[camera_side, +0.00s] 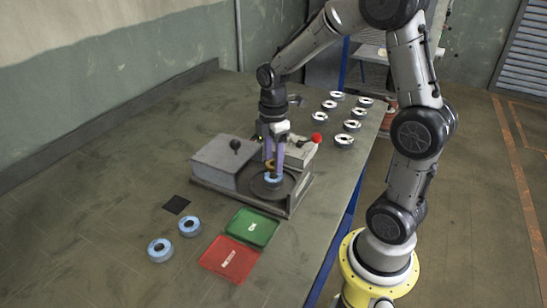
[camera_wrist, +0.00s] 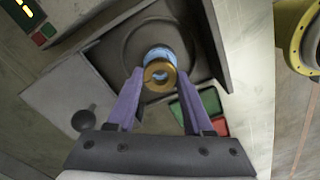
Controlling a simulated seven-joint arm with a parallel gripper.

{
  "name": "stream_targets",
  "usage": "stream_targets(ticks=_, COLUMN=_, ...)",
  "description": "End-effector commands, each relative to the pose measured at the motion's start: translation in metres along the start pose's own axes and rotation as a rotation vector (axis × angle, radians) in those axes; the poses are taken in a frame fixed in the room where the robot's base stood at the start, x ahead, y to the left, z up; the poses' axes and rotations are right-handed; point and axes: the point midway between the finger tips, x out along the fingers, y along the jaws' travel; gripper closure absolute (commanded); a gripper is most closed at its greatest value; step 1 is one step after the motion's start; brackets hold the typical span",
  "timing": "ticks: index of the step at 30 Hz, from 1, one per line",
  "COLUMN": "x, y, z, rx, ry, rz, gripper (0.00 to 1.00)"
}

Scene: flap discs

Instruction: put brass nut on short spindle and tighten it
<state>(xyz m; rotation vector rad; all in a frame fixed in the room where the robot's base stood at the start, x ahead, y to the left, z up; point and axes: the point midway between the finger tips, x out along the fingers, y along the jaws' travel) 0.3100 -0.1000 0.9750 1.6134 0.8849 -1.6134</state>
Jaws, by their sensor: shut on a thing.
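The brass nut (camera_wrist: 151,73) is a gold ring between the purple fingers of my gripper (camera_wrist: 160,76) in the wrist view, and the gripper is shut on it. In the side view the nut (camera_side: 269,163) shows at the fingertips of my gripper (camera_side: 272,165), over a pale blue disc (camera_side: 273,182). That disc sits on a dark round plate (camera_side: 260,190) of the grey machine. In the wrist view the blue disc (camera_wrist: 158,52) is partly behind the nut. The short spindle is not clear to see; I cannot tell whether the nut touches it.
Green (camera_side: 250,227) and red (camera_side: 229,258) trays lie in front. Two blue discs (camera_side: 160,250) are at front left, several pale discs (camera_side: 344,140) at the back.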

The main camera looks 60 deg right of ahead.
Motion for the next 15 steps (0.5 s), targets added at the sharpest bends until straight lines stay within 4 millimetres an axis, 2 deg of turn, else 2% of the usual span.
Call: stream_targets(ticks=15, x=0.005, y=0.0001, z=0.0, rx=0.0, ry=0.0, rz=0.0, gripper=1.0)
